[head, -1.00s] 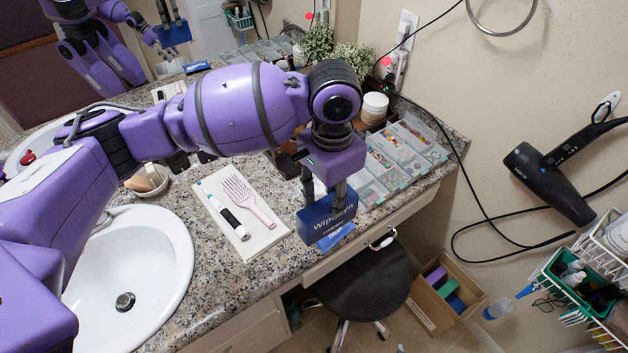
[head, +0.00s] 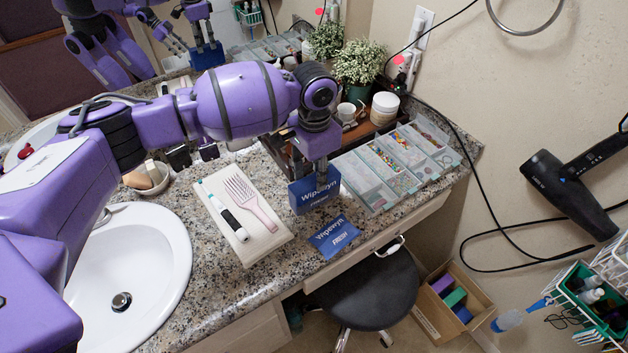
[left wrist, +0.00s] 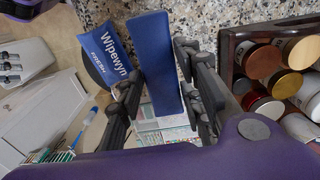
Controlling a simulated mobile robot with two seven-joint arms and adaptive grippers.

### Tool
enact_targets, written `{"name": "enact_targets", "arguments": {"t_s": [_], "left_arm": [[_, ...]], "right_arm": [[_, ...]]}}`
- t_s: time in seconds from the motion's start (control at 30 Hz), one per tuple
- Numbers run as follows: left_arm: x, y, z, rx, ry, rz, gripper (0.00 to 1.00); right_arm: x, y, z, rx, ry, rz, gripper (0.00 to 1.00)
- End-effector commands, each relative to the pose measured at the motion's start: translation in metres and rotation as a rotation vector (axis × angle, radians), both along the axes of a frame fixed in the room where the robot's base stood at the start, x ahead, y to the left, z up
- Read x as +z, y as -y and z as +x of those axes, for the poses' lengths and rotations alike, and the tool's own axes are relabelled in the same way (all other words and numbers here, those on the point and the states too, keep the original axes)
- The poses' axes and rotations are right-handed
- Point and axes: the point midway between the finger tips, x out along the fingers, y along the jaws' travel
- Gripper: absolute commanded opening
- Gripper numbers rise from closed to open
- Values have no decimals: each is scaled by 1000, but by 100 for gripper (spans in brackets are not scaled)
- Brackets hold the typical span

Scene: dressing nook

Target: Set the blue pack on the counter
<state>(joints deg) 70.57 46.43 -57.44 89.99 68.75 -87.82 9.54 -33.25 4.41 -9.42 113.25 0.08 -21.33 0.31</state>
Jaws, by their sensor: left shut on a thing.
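My left gripper (head: 316,172) is shut on a blue pack (head: 315,196) lettered "Wipewyn". It holds the pack upright over the counter (head: 215,275), right of the white tray; I cannot tell whether its base touches the stone. In the left wrist view, the held pack (left wrist: 155,60) shows as a plain blue slab between the fingers (left wrist: 158,85). A second, flat blue pack (head: 334,237) lettered "FRESH" lies near the counter's front edge, just in front of the held one. It also shows in the left wrist view (left wrist: 108,55).
A white tray (head: 265,248) with a pink comb (head: 250,203) lies left of the pack. Clear organiser boxes (head: 400,165) stand right of it, and a dark tray with jars (left wrist: 235,50) behind. The sink (head: 150,265) is left; a stool (head: 365,290) stands below.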

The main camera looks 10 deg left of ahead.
Motion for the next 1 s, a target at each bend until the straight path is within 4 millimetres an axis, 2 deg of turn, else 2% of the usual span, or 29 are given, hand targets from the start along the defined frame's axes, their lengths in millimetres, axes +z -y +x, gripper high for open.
{"name": "enact_targets", "arguments": {"t_s": [0.17, 0.3, 0.37, 0.77, 0.8, 0.9, 1.0], "left_arm": [[-11, -5, 9, 1, 1, 1, 0], [-34, -4, 7, 0, -1, 0, 0], [-39, -4, 8, 0, 1, -1, 0], [-43, -4, 8, 0, 3, 0, 0], [-43, -5, 8, 0, 3, 0, 39], [-43, -5, 8, 0, 2, 1, 52], [-43, -5, 8, 0, 2, 1, 53]], "right_arm": [[-3, -1, -2, -2, -5, 2, 40], [-6, 0, -5, -2, -11, 0, 40], [-7, 0, -6, -1, -13, -1, 40], [-6, 2, -7, 6, -14, -6, 40], [-6, 2, -7, 7, -14, -7, 40], [-7, 2, -7, 7, -14, -7, 40], [-7, 2, -7, 7, -15, -7, 40]]}}
